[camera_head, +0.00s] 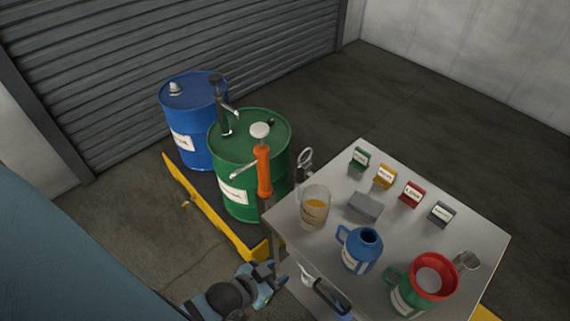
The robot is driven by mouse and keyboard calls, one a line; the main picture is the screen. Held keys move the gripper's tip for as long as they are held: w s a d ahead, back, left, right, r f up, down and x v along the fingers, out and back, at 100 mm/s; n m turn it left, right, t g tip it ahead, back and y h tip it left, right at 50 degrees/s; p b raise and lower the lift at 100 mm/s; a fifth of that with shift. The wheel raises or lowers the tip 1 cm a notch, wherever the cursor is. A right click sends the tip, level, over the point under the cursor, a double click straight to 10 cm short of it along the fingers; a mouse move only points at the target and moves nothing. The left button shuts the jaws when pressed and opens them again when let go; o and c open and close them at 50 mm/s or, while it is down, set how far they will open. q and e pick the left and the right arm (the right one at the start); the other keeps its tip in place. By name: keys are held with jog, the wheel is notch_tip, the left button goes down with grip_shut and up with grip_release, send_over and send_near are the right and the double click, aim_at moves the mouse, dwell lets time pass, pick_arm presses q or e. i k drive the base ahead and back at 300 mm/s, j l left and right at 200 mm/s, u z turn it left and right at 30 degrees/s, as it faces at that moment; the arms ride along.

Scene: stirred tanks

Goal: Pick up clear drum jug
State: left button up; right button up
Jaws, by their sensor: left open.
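A clear jug (314,208) with orange liquid in it stands upright on the left corner of the grey table (390,252). Its front carries dark markings. My left gripper (276,274) is at the lower middle of the view, beside the table's left edge and apart from the jug. It is open, with nothing seen between its fingers. My right gripper is not in view.
A grey block (365,206) and several small labelled signs are behind. A green drum (240,182), a blue drum (190,115) and an orange-handled tool (263,172) are left.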

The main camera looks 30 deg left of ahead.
aim_at(315, 203)
jog(key=u, duration=0.7)
jog(key=i+j+z, duration=0.1)
jog(key=j+z, duration=0.65)
jog(key=z, duration=0.2)
jog(key=j+z, duration=0.25)
jog(key=j, duration=1.6)
jog(key=k+j+z, duration=0.1)
jog(key=j, duration=0.7)
jog(key=k+j, duration=0.1)
jog(key=j, duration=0.65)
